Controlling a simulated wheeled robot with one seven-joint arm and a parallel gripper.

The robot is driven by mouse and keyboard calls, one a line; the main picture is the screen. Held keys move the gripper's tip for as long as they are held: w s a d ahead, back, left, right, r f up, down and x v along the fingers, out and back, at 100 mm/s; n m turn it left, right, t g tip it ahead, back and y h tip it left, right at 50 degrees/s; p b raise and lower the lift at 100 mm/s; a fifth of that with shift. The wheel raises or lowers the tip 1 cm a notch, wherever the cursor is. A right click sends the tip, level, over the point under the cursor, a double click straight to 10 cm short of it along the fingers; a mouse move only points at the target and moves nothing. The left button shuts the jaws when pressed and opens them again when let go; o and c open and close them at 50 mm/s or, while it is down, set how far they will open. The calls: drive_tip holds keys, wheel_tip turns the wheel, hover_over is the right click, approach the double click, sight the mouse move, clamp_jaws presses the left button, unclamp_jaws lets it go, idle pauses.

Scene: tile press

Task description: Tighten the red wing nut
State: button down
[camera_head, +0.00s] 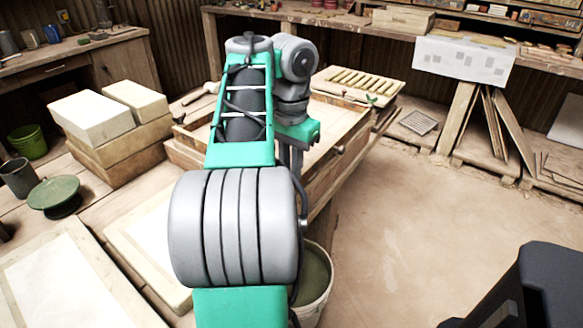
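I cannot make out a red wing nut in the head view; my arm covers much of the middle. A wooden tile press or frame (345,133) with a pale flat bed stands behind my arm. A small green fitting (371,100) sits near its far right corner. My gripper (291,163) points down over the bed below the green wrist. It is mostly hidden by my arm, so its fingers and anything between them do not show.
White blocks (95,112) are stacked on wooden boxes at the left. A green round-topped stand (54,194) and grey cup (18,178) stand nearby. A bucket (316,285) is below the table's front edge. Floor (430,225) at the right is clear.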

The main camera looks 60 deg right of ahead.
drive_tip(key=c, duration=1.4)
unclamp_jaws()
drive_tip(key=shift+o, duration=0.2)
wheel_tip(320, 180, up, 8)
drive_tip(key=p, duration=0.7)
drive_tip(key=shift+f, duration=0.1)
